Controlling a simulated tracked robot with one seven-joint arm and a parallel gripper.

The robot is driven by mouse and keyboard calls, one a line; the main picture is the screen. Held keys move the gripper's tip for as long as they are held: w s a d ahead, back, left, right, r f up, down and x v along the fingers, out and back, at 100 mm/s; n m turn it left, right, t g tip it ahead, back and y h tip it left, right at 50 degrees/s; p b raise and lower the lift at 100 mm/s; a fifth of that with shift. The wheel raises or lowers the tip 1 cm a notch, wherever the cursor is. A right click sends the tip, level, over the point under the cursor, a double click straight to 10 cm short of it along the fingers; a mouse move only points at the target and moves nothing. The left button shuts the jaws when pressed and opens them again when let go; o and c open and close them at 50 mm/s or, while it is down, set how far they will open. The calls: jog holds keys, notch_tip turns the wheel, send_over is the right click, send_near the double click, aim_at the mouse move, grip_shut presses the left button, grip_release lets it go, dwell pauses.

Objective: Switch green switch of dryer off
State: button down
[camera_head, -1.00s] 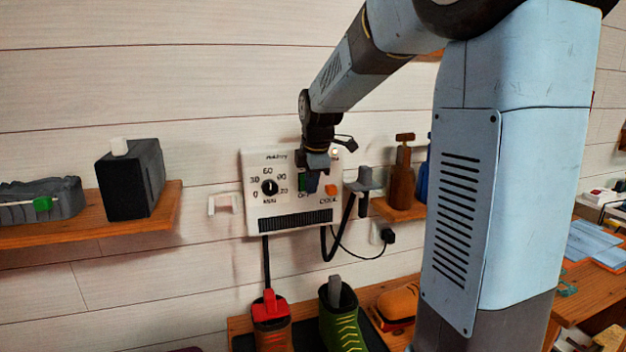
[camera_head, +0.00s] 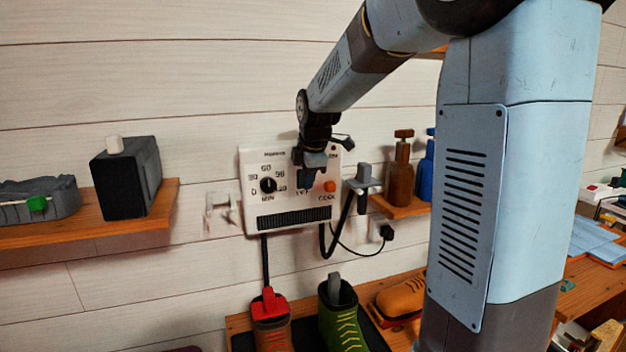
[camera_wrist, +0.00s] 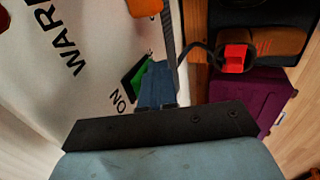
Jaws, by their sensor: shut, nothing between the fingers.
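The dryer (camera_head: 262,206) is a white wall panel with a black dial (camera_head: 268,185), an orange button (camera_head: 330,186) and a dark grille. My gripper (camera_head: 306,186) is shut and empty in front of its right half and covers the green switch in the head view. In the wrist view the green switch (camera_wrist: 138,74) shows on the white panel beside an "ON" label, partly behind my blue fingers (camera_wrist: 155,85). The fingertips are right at the switch; I cannot tell whether they touch it or which way it is set.
A grey nozzle on a hose (camera_head: 363,178) sits right of the panel. A white bracket (camera_head: 222,212) is on its left. Shelves with a black box (camera_head: 127,180) and bottles (camera_head: 400,175) flank it. Boots (camera_head: 340,310) stand below. The wall above is clear.

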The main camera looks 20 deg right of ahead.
jog(key=shift+d, duration=0.1)
jog(key=shift+r, duration=0.2)
jog(key=shift+r, duration=0.65)
jog(key=s+r, duration=0.7)
jog(key=r, duration=0.3)
dwell(0.3)
jog(key=shift+s+d+f, duration=0.1)
jog(key=shift+f, duration=0.05)
jog(key=shift+s+f+g, duration=0.2)
jog(key=shift+f+g, duration=0.2)
jog(key=shift+f, duration=0.1)
